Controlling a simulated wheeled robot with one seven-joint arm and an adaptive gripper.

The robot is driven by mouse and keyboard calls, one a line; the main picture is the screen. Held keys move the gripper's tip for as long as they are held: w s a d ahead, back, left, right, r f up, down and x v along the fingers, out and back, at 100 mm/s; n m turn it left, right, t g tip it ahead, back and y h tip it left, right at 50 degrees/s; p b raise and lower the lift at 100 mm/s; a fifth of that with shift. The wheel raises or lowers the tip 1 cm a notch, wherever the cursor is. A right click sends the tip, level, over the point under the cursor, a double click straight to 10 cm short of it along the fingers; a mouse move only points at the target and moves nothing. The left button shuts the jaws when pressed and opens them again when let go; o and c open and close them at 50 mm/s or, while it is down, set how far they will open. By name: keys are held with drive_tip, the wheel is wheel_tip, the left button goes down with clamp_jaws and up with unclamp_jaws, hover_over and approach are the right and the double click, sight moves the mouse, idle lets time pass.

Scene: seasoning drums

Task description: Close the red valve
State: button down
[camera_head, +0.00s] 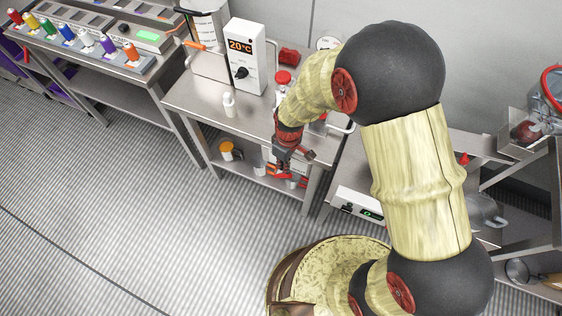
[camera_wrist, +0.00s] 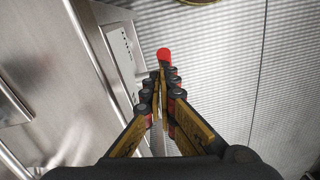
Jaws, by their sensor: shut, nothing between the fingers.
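My gripper (camera_head: 284,168) is at the front edge of the steel table, pointing down. In the wrist view its fingers (camera_wrist: 163,82) are closed together and empty. A red rounded handle-like piece (camera_wrist: 163,54) shows just beyond the fingertips; I take it for the red valve's handle. Whether the fingers touch it is unclear. In the head view a red part (camera_head: 279,175) shows by the fingertips, but I cannot tell whether it is the same piece. The valve's body is not clearly visible.
The steel table (camera_head: 190,98) carries a white temperature unit (camera_head: 244,58) and a small white bottle (camera_head: 229,104). An orange-capped jar (camera_head: 226,151) stands on its lower shelf. A control box with a green display (camera_head: 357,206) is to the right. The floor (camera_head: 130,220) in front is clear.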

drive_tip(key=shift+t+y, duration=0.3)
drive_tip(key=shift+y, duration=0.5)
drive_tip(key=d+f+b, duration=0.1)
drive_tip(key=s+d+f+b, duration=0.1)
drive_tip(key=d+f+b, duration=0.1)
drive_tip(key=d, duration=0.1)
drive_tip(key=shift+s+f+b, duration=0.15)
drive_tip(key=shift+s+b, duration=0.15)
drive_tip(key=shift+b, duration=0.05)
drive_tip(key=shift+s+d+f+b, duration=0.1)
drive_tip(key=shift+d+f+b, duration=0.05)
drive_tip(key=shift+b, duration=0.4)
